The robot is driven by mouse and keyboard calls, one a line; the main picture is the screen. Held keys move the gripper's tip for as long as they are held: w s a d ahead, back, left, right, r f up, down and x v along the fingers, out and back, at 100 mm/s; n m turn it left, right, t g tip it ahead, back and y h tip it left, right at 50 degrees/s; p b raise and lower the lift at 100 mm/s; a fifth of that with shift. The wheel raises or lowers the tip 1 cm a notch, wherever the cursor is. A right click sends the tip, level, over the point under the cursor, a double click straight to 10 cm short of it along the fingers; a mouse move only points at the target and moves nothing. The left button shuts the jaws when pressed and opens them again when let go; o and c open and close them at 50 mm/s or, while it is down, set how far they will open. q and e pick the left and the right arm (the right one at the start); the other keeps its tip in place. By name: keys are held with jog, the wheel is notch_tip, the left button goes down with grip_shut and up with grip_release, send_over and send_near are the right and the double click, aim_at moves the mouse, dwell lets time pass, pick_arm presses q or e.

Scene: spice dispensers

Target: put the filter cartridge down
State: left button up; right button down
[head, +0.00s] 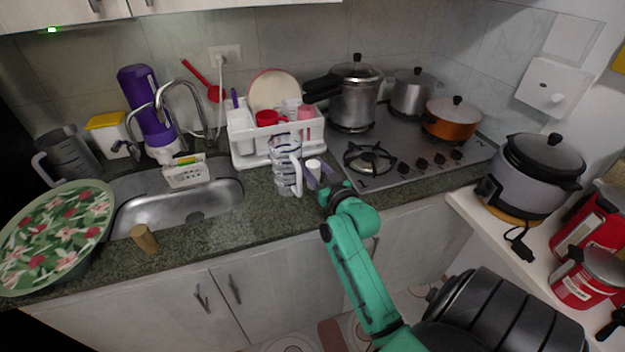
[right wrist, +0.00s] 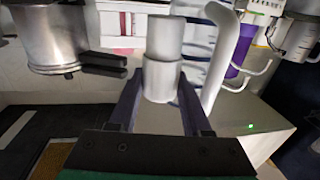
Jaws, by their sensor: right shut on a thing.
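The filter cartridge (head: 313,167) is a small white cylinder, stepped with a narrower top, beside the clear measuring jug on the counter. In the right wrist view the cartridge (right wrist: 163,62) stands between the two dark fingers of my right gripper (right wrist: 160,108). My right gripper (head: 322,182) also shows in the head view and is shut on the cartridge. The fingers hide part of its lower end, and I cannot tell whether its base touches the counter. My left gripper is not in view.
The clear jug (head: 285,165) stands close at the left of the cartridge. A white dish rack (head: 243,150) is behind it, and the gas hob (head: 400,150) is at the right. A brown cylinder (head: 145,239) stands before the sink (head: 180,212). Counter (head: 262,215) in front of the jug is clear.

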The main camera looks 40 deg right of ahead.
notch_tip(320, 180, down, 4)
jog(key=shift+s+f, duration=0.15)
jog(key=shift+f, duration=0.35)
jog(key=c, duration=0.6)
grip_release()
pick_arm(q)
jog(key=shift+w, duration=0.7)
pick_arm(e)
jog(key=shift+r, duration=0.2)
pick_arm(q)
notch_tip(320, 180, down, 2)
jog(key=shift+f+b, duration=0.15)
jog(key=shift+b, duration=1)
pick_arm(e)
jog(key=s, duration=0.4)
jog(key=s+a, duration=0.1)
jog(key=s, duration=0.3)
jog(key=s+a, duration=0.1)
jog(key=s, duration=0.2)
jog(key=shift+s+a, duration=0.15)
jog(key=shift+s, duration=0.25)
